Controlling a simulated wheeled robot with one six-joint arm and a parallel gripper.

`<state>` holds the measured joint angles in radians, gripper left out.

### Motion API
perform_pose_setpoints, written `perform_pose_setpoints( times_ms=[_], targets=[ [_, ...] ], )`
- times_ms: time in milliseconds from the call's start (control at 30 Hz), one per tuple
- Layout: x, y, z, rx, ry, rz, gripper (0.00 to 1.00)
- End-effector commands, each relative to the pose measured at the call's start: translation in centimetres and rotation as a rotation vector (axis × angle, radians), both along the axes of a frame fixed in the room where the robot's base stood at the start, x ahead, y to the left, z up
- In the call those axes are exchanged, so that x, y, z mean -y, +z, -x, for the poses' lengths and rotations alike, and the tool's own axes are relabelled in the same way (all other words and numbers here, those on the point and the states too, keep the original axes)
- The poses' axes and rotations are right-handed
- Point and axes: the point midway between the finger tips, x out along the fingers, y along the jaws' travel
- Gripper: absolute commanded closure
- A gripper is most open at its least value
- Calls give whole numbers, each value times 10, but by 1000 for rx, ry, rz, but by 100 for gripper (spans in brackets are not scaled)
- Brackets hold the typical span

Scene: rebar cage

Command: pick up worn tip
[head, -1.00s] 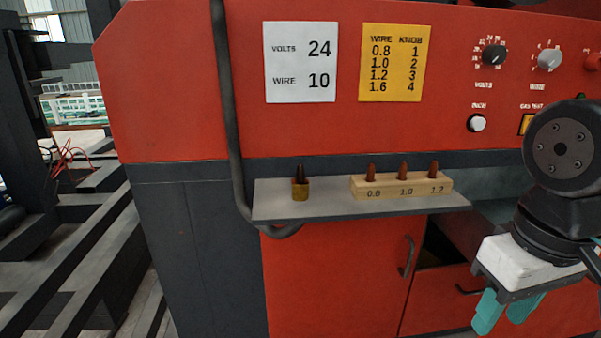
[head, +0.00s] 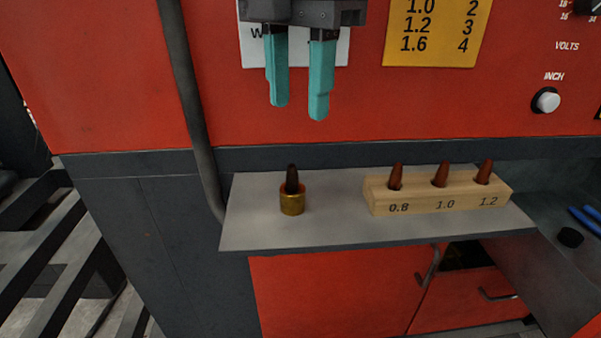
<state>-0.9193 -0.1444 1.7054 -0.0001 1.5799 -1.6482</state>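The worn tip (head: 292,179) is a dark, blackened tip standing upright in a brass holder (head: 292,203) on the left part of a grey shelf (head: 265,233). My gripper (head: 298,112) hangs above it with its two teal fingers pointing down. The fingers are apart with nothing between them. The fingertips are above the tip in the picture and do not touch it.
A wooden block (head: 420,203) marked 0.8, 1.0 and 1.2 holds three copper-brown tips on the right of the shelf. A grey pipe (head: 192,110) runs down at the shelf's left edge. The red machine panel (head: 110,90) stands behind. Blue-handled pliers (head: 586,219) lie at the far right.

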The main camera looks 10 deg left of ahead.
Motion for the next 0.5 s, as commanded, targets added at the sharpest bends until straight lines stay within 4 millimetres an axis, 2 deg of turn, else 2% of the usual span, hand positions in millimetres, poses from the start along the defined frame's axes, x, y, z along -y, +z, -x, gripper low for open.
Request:
perform_pose_setpoints(
  times_ms=[267,500],
  targets=[
    [-8,-29,5,-2,30,3,61],
    [-6,-65,5,-2,29,3,61]
  ],
)
